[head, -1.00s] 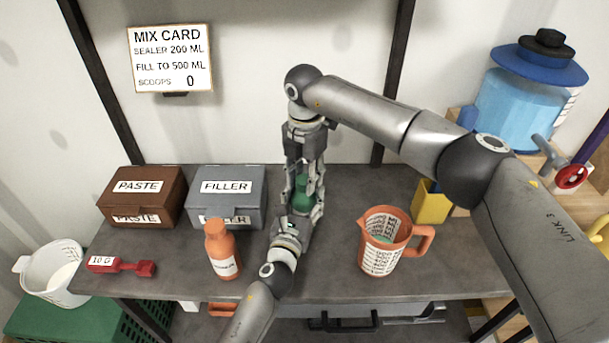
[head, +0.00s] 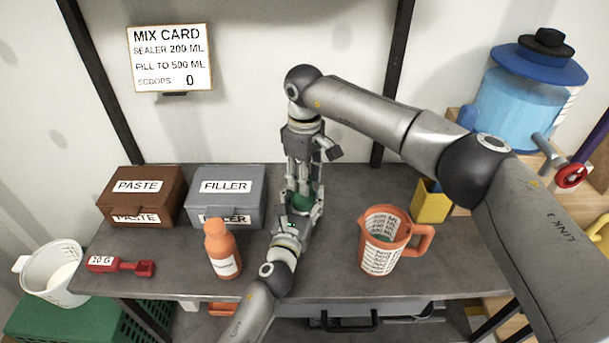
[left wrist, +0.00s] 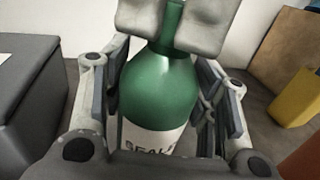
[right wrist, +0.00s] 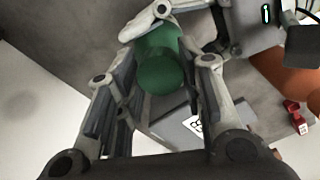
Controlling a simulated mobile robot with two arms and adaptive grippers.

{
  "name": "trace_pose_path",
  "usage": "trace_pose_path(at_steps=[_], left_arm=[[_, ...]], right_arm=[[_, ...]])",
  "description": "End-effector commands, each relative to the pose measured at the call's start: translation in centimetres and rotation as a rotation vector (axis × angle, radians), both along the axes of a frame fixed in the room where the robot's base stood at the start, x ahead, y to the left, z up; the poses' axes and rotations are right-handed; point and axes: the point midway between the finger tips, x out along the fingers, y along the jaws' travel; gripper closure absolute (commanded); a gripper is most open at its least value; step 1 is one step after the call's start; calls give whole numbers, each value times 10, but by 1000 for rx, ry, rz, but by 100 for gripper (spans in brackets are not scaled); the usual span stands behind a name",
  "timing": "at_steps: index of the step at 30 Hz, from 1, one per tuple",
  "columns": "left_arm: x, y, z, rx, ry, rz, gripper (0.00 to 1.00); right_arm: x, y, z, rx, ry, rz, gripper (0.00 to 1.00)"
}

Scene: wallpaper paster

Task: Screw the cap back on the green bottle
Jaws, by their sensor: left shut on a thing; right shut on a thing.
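The green bottle (head: 303,201) stands upright on the grey bench, and its white label shows in the left wrist view (left wrist: 160,95). My left gripper (head: 301,211) is shut around the bottle's body from the front. My right gripper (head: 303,184) comes down from above and is shut at the bottle's top. In the left wrist view its pads close on a narrow green part above the shoulder. A green round end (right wrist: 160,73) shows between its fingers in the right wrist view. The cap cannot be told apart from the neck, and how it seats is hidden by the fingers.
An orange bottle (head: 222,250) stands left of my left arm, and an orange measuring jug (head: 378,256) stands to the right. Paste (head: 150,205) and filler (head: 243,207) boxes sit at the back left. A red scoop (head: 135,267) lies near the left edge.

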Motion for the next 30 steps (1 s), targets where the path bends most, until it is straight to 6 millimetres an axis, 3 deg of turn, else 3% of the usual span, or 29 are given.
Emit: trace_pose_path(at_steps=[10,11,16,25,30], left_arm=[[-1,-1,-1,1,2,-2,100],[-1,-1,-1,1,2,-2,100],[-1,-1,-1,1,2,-2,100],[-1,0,-1,1,2,-1,100],[0,0,-1,1,2,-1,100]], right_arm=[[1,0,1,2,-4,-29,74],[1,0,1,2,-4,-29,63],[1,0,1,2,-3,-28,43],[0,0,1,0,-1,-28,43],[1,0,14,2,-3,-27,43]])
